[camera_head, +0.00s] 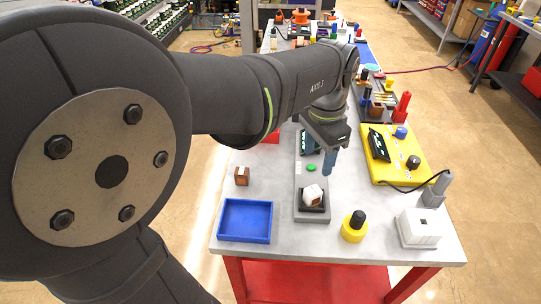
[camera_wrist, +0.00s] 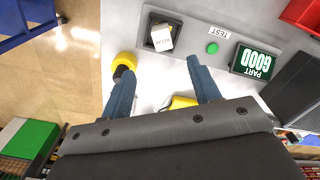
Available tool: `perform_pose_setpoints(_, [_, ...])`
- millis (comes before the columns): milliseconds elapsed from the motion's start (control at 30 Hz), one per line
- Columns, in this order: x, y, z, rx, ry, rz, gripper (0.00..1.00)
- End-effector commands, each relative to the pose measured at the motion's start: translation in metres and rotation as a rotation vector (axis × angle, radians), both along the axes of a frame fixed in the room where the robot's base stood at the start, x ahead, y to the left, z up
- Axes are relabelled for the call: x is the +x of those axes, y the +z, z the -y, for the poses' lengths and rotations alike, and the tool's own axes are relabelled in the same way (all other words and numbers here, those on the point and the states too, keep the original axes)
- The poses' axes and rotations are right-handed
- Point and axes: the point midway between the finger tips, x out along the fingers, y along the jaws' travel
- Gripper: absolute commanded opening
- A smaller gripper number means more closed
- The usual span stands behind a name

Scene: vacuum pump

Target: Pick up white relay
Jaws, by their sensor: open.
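The white relay (camera_head: 313,193) is a small white block with a brownish side, sitting in the dark socket at the near end of the grey test station (camera_head: 311,218). In the wrist view the white relay (camera_wrist: 162,39) shows in its socket, beyond my fingertips. My gripper (camera_head: 328,163) is above the table, behind and slightly right of the relay, apart from it. In the wrist view my gripper (camera_wrist: 162,68) has its two blue fingers spread wide with nothing between them.
A blue tray (camera_head: 233,236) and a brown block (camera_head: 242,176) are left of the station. A yellow-and-black knob (camera_head: 354,228) and a white box (camera_head: 419,229) stand to the right. A yellow panel (camera_head: 406,174) lies farther back. The far table is crowded.

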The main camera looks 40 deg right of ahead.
Motion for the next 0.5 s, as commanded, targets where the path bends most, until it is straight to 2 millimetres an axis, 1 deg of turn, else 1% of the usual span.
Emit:
perform_pose_setpoints(33, [0.0, -0.012, -0.001, 0.005, 0.001, -0.002, 0.56])
perform_pose_setpoints(100, [0.0, -0.028, -0.001, 0.005, 0.001, -0.002, 0.56])
perform_pose_setpoints(200, [0.0, -0.049, -0.001, 0.004, 0.002, -0.001, 0.56])
perform_pose_setpoints(300, [0.0, -0.066, 0.0, 0.003, 0.002, -0.001, 0.56])
perform_pose_setpoints(400, [0.0, -0.077, 0.0, 0.001, 0.002, -0.001, 0.56])
perform_pose_setpoints(500, [0.0, -0.082, 0.0, 0.0, 0.002, 0.0, 0.56])
